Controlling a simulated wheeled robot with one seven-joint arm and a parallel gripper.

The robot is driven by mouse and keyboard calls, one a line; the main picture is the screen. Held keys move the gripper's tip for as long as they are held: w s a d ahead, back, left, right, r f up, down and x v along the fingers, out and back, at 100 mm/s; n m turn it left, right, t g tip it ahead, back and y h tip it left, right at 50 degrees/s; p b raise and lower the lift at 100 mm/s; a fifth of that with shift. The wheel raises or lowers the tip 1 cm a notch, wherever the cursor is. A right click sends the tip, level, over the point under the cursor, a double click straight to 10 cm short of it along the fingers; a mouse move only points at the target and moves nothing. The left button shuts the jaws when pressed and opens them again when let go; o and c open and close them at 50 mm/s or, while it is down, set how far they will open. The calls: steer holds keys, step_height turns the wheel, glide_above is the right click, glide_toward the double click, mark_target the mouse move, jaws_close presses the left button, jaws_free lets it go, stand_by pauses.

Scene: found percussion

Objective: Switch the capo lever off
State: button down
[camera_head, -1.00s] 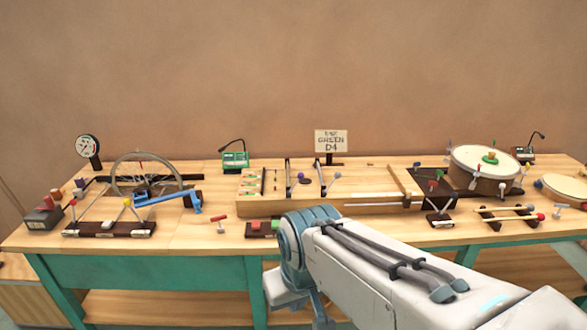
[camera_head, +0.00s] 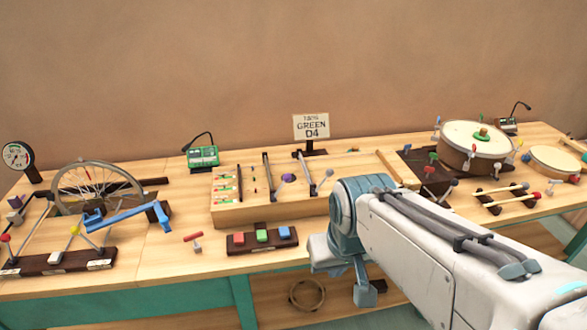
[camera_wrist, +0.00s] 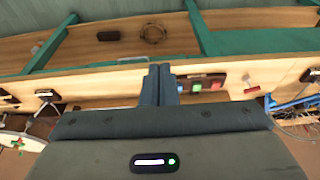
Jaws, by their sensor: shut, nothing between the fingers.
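The long wooden string board (camera_head: 270,212) lies on the bench in the head view. Two dark bars cross it, a left bar (camera_head: 267,172) and a right bar (camera_head: 304,170). A purple ball (camera_head: 289,178) and a grey ball-ended lever (camera_head: 326,176) are beside them. No part is labelled as the capo lever, and I cannot tell which it is. My arm hides the board's right part. My gripper (camera_wrist: 160,70) is shut and empty in the wrist view, its fingers pointing at the bench's front edge, apart from the board.
A red, green and blue button block (camera_head: 262,240) sits in front of the board. A bicycle wheel (camera_head: 98,187) and blue lever (camera_head: 125,214) stand left. A drum (camera_head: 476,150) stands right. A sign (camera_head: 311,127) reads GREEN D4. Bare bench top (camera_head: 160,255) shows front left.

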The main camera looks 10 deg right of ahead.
steer(key=w+a+f+m+g+y+b, duration=0.2)
steer(key=w+a+f+m+y+b, duration=0.15)
steer(key=a+f+y+b, duration=0.35)
steer(key=w+f+m+t+y+b, duration=0.25)
steer(key=w+y+b, duration=0.2)
steer(key=w, duration=0.35)
steer(key=w+d+f+m+t+b, duration=0.3)
steer(key=w+d+m+t+b, duration=0.3)
steer(key=w+d+t, duration=0.7)
steer(key=w+d+m, duration=0.1)
steer(key=d+m, duration=0.1)
steer(key=d, duration=0.2)
steer(key=shift+w+d+f+m+t+h, duration=0.2)
steer(key=shift+w+d+m+t+h, duration=0.1)
steer(key=shift+w+t+h, duration=0.1)
